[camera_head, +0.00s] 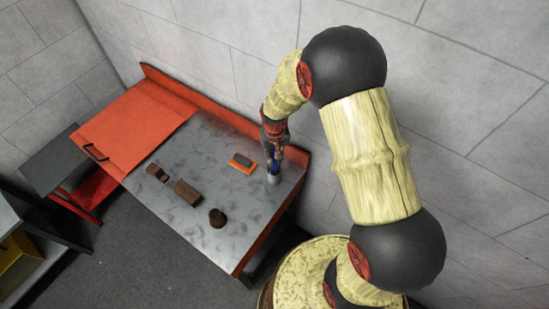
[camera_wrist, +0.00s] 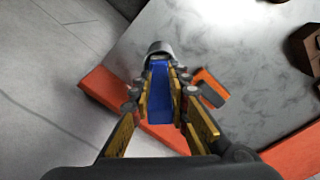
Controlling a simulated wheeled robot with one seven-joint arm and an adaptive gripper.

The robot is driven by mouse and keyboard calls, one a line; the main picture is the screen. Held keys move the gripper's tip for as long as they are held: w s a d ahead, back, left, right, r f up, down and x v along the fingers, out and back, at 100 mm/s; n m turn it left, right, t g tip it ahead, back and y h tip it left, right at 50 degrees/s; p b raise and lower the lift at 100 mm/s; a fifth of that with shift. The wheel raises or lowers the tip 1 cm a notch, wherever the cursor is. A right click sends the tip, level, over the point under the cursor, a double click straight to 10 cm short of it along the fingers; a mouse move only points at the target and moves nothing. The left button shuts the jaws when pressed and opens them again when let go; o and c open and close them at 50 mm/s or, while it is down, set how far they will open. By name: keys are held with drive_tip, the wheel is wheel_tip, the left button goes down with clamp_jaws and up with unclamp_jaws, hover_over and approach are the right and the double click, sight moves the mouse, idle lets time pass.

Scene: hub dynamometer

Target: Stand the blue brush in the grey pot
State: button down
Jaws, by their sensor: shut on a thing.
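My gripper (camera_wrist: 160,100) is shut on the blue brush (camera_wrist: 159,92), which lies between its two yellow-padded fingers. In the head view the gripper (camera_head: 275,150) points down near the right end of the metal table. The grey pot (camera_head: 273,177) stands on the table right below the gripper, with a bit of blue just above it. In the wrist view the grey pot (camera_wrist: 160,48) shows at the far end of the brush. I cannot tell how deep the brush's lower end sits in the pot.
An orange block with a grey top (camera_head: 242,163) lies just left of the pot. A brown block (camera_head: 187,192), another brown piece (camera_head: 157,173) and a dark round cup (camera_head: 217,217) stand farther left and front. An orange raised edge (camera_head: 230,116) runs along the table's back.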

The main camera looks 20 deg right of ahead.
drive_tip(key=c, duration=1.6)
unclamp_jaws()
wheel_tip(320, 180, up, 12)
drive_tip(key=shift+s, duration=0.1)
drive_tip(key=s+r+t+b, duration=0.1)
drive_tip(key=s+b, duration=0.5)
drive_tip(key=s, duration=0.1)
drive_tip(key=s+r+n+t+b, duration=0.1)
drive_tip(key=s+r+t+b, duration=0.1)
drive_tip(key=s+b, duration=0.4)
drive_tip(key=s+r+t+b, duration=0.2)
drive_tip(key=s+b, duration=0.4)
drive_tip(key=s, duration=0.2)
drive_tip(key=shift+n+b, duration=0.3)
